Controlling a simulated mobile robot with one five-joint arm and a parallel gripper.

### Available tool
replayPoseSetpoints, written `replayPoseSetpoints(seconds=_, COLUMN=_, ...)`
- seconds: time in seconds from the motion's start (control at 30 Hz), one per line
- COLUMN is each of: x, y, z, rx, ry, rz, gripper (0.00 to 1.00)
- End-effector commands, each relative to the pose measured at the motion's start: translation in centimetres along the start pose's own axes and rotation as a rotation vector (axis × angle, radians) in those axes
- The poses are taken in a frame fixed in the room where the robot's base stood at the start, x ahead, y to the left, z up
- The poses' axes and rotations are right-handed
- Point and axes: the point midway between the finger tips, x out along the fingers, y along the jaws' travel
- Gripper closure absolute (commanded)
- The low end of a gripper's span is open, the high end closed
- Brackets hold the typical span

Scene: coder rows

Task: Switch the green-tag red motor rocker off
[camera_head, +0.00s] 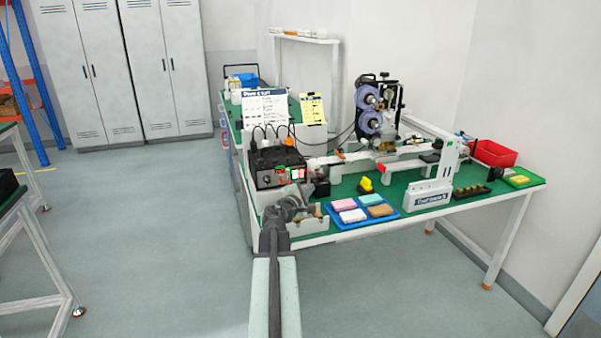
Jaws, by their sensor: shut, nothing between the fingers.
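A black control box (277,165) stands at the left end of the green-topped bench. Its front face carries small lit red, green and whitish parts (297,174). A small green patch with red beside it (281,169) shows at the upper middle of that face. The parts are too small to tell which is the green-tag red rocker or how it is set. My gripper (297,204) is shut and empty, in front of and just below the box face. It appears apart from the box, though the exact gap cannot be told.
A blue tray (334,218) with several coloured pads lies right of my gripper. A white labelled stand (427,196), a yellow object (366,184) and a printing machine with purple reels (369,122) stand farther right. Cables rise behind the box. The floor left of the bench is clear.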

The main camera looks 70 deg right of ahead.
Motion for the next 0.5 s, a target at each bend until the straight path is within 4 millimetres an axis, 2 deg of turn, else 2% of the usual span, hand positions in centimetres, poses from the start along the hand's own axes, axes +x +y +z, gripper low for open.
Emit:
replayPoseSetpoints(seconds=0.3, x=3.5, y=2.6, z=-2.5, rx=0.000, ry=0.002, rz=0.001, gripper=1.00)
replayPoseSetpoints(seconds=0.5, x=4.5, y=3.4, z=-3.5, rx=0.000, ry=0.002, rz=0.001, gripper=1.00)
